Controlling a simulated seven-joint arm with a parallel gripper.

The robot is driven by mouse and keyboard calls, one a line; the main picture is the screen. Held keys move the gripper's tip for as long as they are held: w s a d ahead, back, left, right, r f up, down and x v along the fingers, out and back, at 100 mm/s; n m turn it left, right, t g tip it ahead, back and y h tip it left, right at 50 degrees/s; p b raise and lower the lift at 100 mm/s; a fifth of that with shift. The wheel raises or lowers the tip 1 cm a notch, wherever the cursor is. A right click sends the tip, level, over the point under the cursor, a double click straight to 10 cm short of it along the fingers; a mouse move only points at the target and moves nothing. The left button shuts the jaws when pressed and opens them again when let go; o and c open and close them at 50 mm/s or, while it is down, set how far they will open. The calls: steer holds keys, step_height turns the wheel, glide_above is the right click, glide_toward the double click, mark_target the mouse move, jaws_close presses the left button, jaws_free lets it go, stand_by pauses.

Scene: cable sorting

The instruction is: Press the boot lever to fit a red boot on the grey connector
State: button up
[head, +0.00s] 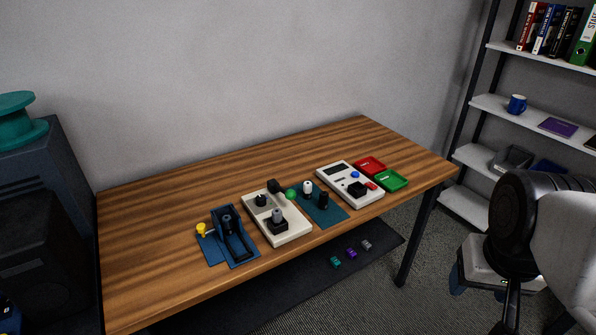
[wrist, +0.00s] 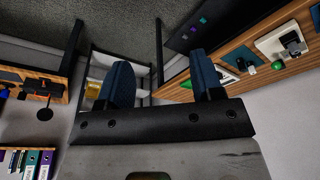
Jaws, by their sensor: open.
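A dark blue device (head: 232,240) with a yellow-knobbed lever (head: 202,229) stands at the table's near left. Right of it, a cream unit (head: 290,238) carries a grey-topped black part (head: 277,220), a dark round knob (head: 261,200) and a black arm with a green ball (head: 291,194). I cannot tell for certain which part is the boot lever or the grey connector, and I make out no red boot. My gripper (wrist: 163,76) is open and empty, its two blue fingers apart. In the head view it is well right of the table, partly behind my arm.
A teal mat (head: 326,217) holds a white and a black upright piece. A white box (head: 333,176) with a blue button stands beside red (head: 371,163) and green trays (head: 397,182). Shelves (head: 500,105) stand at right. The table's left part is bare.

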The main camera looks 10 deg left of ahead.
jaws_close()
stand_by(1.6)
